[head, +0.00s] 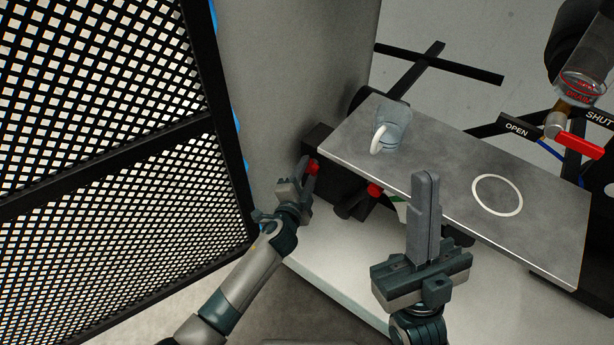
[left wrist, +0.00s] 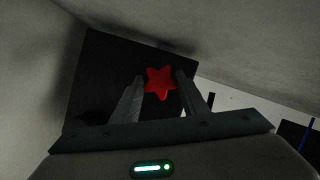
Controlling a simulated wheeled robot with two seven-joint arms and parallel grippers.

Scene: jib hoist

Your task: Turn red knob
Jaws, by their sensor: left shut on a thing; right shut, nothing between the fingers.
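A red star-shaped knob (head: 313,168) sits on a black block at the left end of the metal table. It also shows in the left wrist view (left wrist: 160,82), between the two fingertips. My left gripper (head: 306,176) is shut on this knob, its fingers covering part of it in the head view. My right gripper (head: 426,180) is shut and empty, pointing up in front of the table's near edge.
A red valve lever (head: 580,145) stands at right, near OPEN and SHUT labels. A black mesh panel (head: 100,110) stands at left.

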